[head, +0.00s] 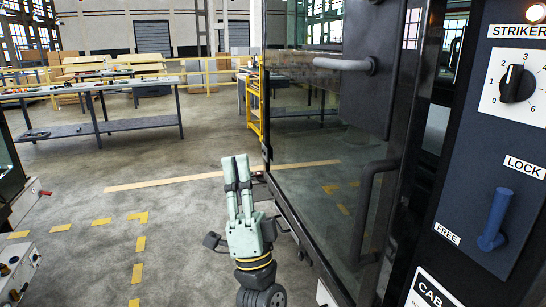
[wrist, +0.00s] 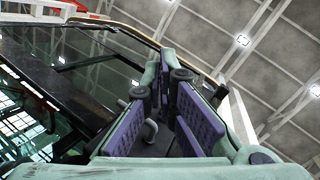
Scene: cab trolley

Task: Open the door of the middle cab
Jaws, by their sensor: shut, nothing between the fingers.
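The glass cab door (head: 310,130) stands in the middle right of the head view, in a dark frame. A grey lever handle (head: 345,65) on a dark plate points left, about level. A black pull handle (head: 362,215) is below it. Whether the door stands ajar I cannot tell. My gripper (head: 236,163) is upright, left of the door's far lower edge, apart from both handles. It is shut and empty. In the wrist view its fingers (wrist: 165,75) point up toward the roof, with a dark-framed glass pane (wrist: 75,65) at left.
At right, a dark panel carries a STRIKER knob (head: 517,83) and a blue lock lever (head: 496,220), its lower end near the FREE label. Workbenches (head: 100,95) and a yellow rail stand behind. Grey floor (head: 180,215) left of my gripper is clear.

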